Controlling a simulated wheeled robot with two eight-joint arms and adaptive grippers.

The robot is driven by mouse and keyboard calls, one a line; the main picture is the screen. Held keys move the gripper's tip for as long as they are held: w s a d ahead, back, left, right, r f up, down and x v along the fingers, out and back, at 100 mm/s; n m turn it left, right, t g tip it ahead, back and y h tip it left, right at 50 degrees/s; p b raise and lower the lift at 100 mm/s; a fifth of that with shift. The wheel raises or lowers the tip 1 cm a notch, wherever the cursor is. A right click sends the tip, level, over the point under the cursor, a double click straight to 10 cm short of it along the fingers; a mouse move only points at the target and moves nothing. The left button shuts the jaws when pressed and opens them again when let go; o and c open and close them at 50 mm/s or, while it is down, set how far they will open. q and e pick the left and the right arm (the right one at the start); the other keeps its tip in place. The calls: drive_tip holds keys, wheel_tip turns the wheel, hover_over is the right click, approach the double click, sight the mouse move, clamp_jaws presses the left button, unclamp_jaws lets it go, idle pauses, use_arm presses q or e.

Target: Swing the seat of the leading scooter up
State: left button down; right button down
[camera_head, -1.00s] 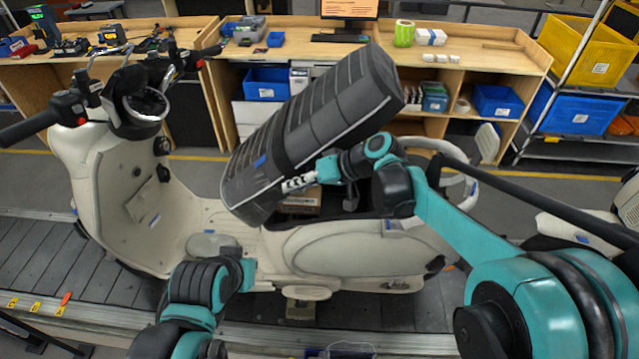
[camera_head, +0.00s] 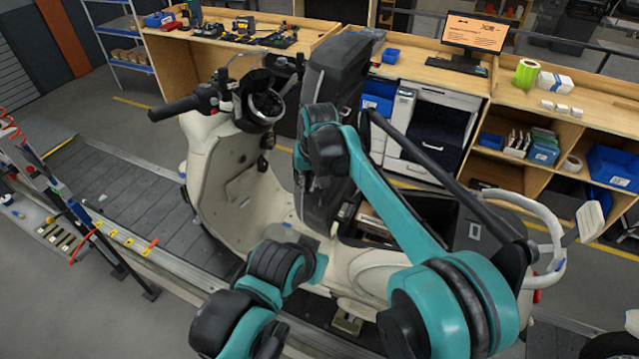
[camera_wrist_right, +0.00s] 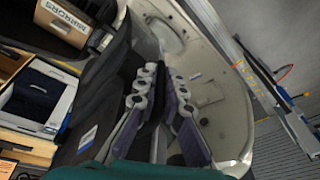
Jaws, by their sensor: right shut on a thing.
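The cream scooter (camera_head: 225,165) stands on the slat conveyor with its handlebar to the upper left. Its dark seat (camera_head: 335,75) is swung up and stands nearly upright behind the handlebar. The open bay (camera_head: 400,225) under it shows a cardboard box (camera_head: 372,222). My right gripper (camera_head: 304,185) is at the seat's lower left side, partly hidden by my forearm. In the right wrist view its fingers (camera_wrist_right: 158,88) are shut on the edge of the seat (camera_wrist_right: 98,75); the exact contact is hard to see. My left arm shows at the bottom, but its gripper does not.
A workbench (camera_head: 420,75) with a monitor and shelves runs behind the scooter. A stand with yellow tags (camera_head: 100,225) is at the left. Part of another scooter (camera_head: 610,345) shows at the lower right. Bare conveyor slats (camera_head: 120,200) lie left of the scooter.

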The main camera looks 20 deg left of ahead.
drive_tip(key=shift+a+f, duration=0.1)
drive_tip(key=shift+a, duration=0.2)
drive_tip(key=c, duration=1.9)
unclamp_jaws()
drive_tip(key=v, duration=1.2)
drive_tip(key=shift+a, duration=0.1)
